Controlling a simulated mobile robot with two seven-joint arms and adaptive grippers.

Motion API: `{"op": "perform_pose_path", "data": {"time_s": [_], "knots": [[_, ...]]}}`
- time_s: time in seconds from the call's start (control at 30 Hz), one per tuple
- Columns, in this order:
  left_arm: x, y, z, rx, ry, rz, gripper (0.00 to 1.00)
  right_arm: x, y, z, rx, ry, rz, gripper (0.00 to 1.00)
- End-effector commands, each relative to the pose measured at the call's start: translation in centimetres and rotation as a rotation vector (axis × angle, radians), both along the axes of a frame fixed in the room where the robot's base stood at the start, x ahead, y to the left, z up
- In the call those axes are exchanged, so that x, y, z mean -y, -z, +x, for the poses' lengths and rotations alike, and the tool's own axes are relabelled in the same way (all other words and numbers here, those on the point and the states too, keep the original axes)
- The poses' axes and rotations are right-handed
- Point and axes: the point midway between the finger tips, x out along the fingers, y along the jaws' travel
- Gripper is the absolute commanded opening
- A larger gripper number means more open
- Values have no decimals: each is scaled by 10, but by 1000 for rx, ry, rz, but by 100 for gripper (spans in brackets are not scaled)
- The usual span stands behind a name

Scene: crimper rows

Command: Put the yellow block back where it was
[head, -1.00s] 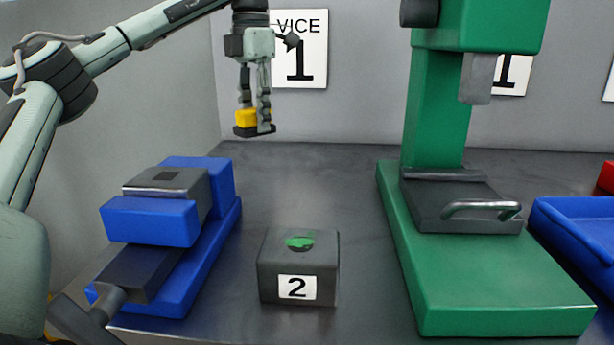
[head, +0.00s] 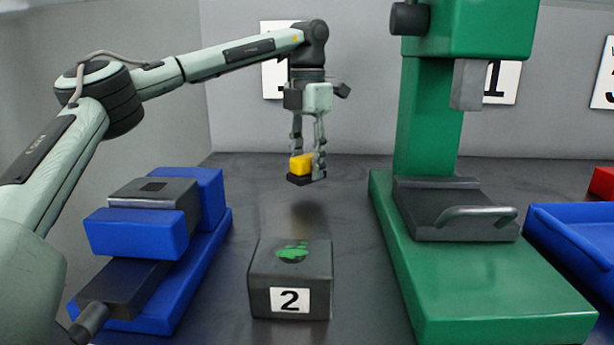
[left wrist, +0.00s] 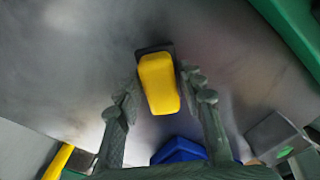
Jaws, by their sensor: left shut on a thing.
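The yellow block (head: 301,162) is held in my left gripper (head: 307,176), above the bench behind the dark block numbered 2. In the left wrist view the yellow block (left wrist: 159,82) sits between the two fingers (left wrist: 160,95), with a dark part at its far end. My left gripper is shut on it and points down. A blue vice (head: 150,235) with dark jaws stands at the left. The dark block (head: 268,272) has a green patch on top and a label 2. My right gripper is not in view.
A green press (head: 470,265) with a dark handled plate stands at the right of the dark block. A blue tray (head: 575,235) and a red item (head: 602,183) lie farther right. The bench behind the dark block is clear.

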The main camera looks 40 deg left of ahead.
Motion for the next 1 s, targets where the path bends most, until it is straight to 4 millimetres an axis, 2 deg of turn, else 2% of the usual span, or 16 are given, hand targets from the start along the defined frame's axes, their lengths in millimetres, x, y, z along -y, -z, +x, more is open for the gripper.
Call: {"op": "perform_pose_path", "data": {"time_s": [0.2,0.57,0.6,0.73,1.0], "knots": [[-1,30,-1,-2,-1,0,15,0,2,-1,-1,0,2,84],[-1,35,-1,-1,0,-1,15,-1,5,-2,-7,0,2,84],[-1,35,-1,-1,0,0,42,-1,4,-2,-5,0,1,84],[-1,34,-1,-1,0,0,58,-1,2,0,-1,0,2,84],[-1,34,-1,-1,0,0,59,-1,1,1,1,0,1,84]]}}
